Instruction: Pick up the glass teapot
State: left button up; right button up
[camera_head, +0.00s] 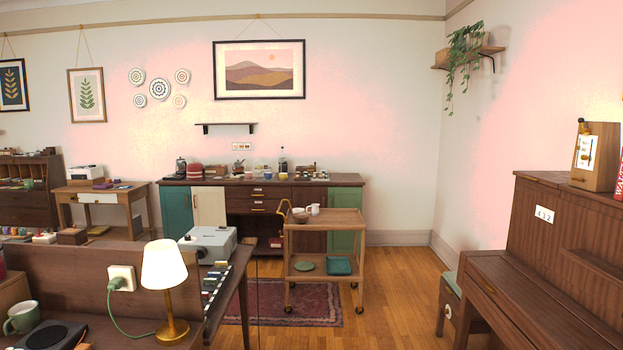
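I cannot make out a glass teapot for certain in the head view. Several small items stand on the long sideboard (270,183) at the back wall, among them a dark kettle-like thing (181,168), a red round thing (195,170) and a dark bottle (282,160). They are too small to tell which, if any, is glass. Neither of my grippers is in view.
A wooden trolley (325,226) with a bowl (300,216) and a white jug (314,209) stands before the sideboard on a rug (265,300). A desk with a lit lamp (164,265) is at near left, a piano (535,240) at right. The wooden floor (395,285) between is clear.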

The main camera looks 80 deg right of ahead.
aim_at(236, 169)
jog(key=z, duration=2.25)
